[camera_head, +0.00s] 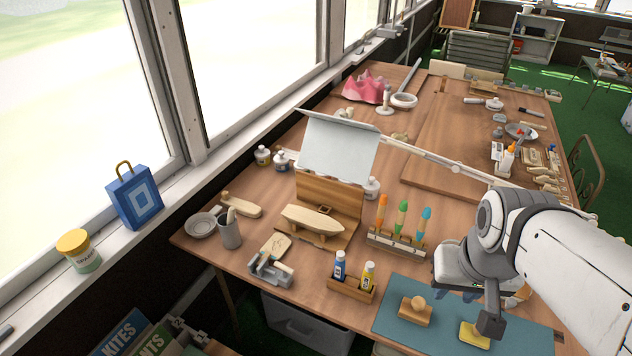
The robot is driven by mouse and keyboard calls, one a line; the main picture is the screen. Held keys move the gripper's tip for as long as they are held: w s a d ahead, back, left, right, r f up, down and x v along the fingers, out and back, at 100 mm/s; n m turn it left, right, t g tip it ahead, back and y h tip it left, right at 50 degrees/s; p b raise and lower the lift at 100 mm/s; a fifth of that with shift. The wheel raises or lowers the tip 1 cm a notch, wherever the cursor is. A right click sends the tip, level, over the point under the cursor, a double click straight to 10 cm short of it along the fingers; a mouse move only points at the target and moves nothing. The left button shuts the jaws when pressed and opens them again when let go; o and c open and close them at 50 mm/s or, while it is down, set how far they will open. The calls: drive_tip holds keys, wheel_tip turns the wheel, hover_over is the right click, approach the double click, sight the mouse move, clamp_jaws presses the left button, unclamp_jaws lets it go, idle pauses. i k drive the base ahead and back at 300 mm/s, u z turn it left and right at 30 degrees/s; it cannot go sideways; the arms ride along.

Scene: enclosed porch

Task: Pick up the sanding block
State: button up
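A wooden block with a round knob (415,310) sits on the blue mat (388,328) at the table's front; it looks like the sanding block. A flat yellow block (473,337) lies to its right on the same mat. I cannot be certain which one is the sanding block. My gripper (490,323) is seen from above at the right end of the mat. Its dark tip overlaps the right edge of the yellow block in the picture. Whether they touch, and how the fingers stand, cannot be told. The wooden block is apart from my gripper.
A small wooden caddy with two bottles (352,288) stands left of the mat. A rack of coloured-tipped tools (398,240) stands behind it. A wooden boat model (313,218) is further left. A white box-like thing (450,262) is partly hidden behind my arm.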

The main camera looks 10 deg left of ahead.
sight(416, 310)
drive_tip(key=z, duration=0.75)
drive_tip(key=k, duration=1.15)
drive_tip(key=u, duration=0.7)
drive_tip(key=i, duration=1)
drive_tip(key=u, duration=0.05)
